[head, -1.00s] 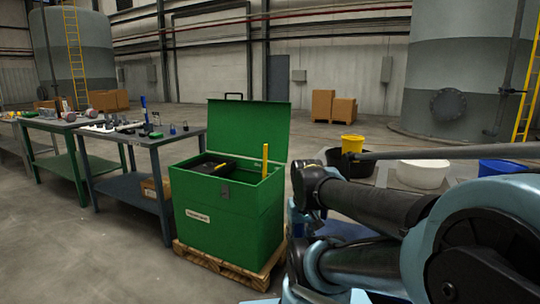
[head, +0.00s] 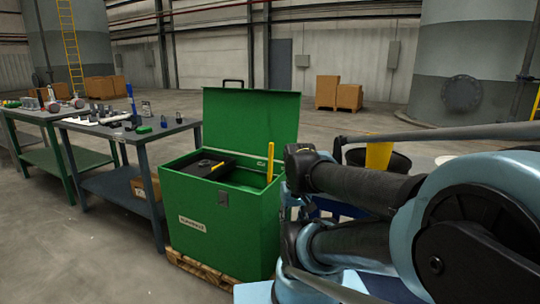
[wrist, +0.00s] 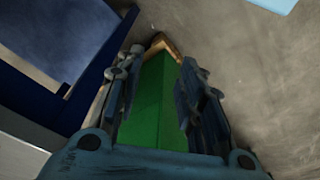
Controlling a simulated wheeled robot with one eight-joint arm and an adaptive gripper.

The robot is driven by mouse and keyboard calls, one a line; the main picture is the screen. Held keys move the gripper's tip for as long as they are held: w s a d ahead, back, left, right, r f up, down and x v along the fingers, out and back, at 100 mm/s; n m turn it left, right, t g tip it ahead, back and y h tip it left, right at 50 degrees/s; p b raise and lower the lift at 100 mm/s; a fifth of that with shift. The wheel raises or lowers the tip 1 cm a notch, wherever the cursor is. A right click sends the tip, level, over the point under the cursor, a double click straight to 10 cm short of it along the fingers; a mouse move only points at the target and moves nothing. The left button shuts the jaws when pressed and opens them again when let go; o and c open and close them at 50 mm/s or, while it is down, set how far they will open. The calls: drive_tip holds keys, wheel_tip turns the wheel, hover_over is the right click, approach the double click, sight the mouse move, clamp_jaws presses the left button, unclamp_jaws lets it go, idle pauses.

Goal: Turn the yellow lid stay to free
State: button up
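The yellow lid stay (head: 270,162) stands almost upright, leaning slightly, at the right side of the green box (head: 215,222). The box's green lid (head: 250,116) is raised at the back. In the wrist view my gripper (wrist: 162,60) is open and empty, its two fingers apart. Beyond and between the fingers is a green surface, seemingly the box's side (wrist: 150,108). The stay does not show in the wrist view. In the head view my gripper cannot be made out; my arm covers the area right of the box.
A black case (head: 213,165) lies inside the box, which stands on a wooden pallet (head: 205,270). A grey workbench (head: 130,135) with small items stands to the left. A yellow container (head: 379,156) is behind my arm. Cartons (head: 338,94) stand at the back. The floor between is clear.

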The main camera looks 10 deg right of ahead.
wheel_tip(320, 180, up, 22)
drive_tip(key=m+t+h, duration=0.2)
drive_tip(key=m, duration=0.6)
hover_over(271, 154)
drive_tip(key=s+a, duration=0.3)
drive_tip(key=s, duration=0.1)
drive_tip(key=x, duration=1.6)
drive_tip(key=shift+s+d, duration=0.2)
drive_tip(key=shift+d, duration=0.1)
clamp_jaws()
drive_tip(key=shift+d, duration=0.1)
